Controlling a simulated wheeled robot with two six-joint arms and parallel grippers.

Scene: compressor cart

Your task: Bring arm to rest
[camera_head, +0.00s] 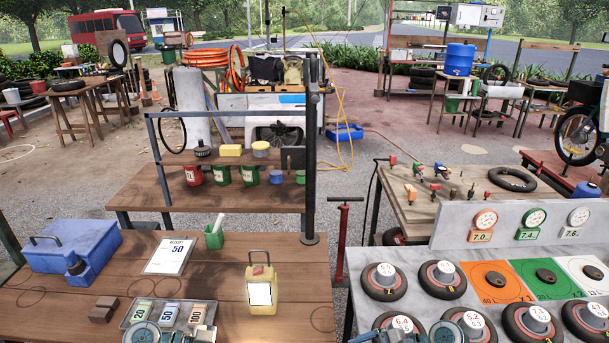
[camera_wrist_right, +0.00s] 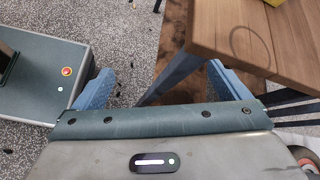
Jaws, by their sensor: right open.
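My right gripper (camera_wrist_right: 160,84) shows in the right wrist view. Its two blue fingers stand wide apart with nothing between them, over the speckled floor. A wooden table corner (camera_wrist_right: 270,40) is just beyond the right finger; I cannot tell the gap. In the head view only rounded parts of my left arm (camera_head: 145,333) and right arm (camera_head: 445,332) show at the bottom edge. Neither set of jaws shows there, and my left gripper is out of sight.
The wooden table (camera_head: 215,270) bears a blue toolbox (camera_head: 75,245), a yellow can (camera_head: 261,290) and a card tray (camera_head: 135,313). A grey bench (camera_head: 372,252) with several wheels stands right. A red pump (camera_head: 342,245) stands in the gap between.

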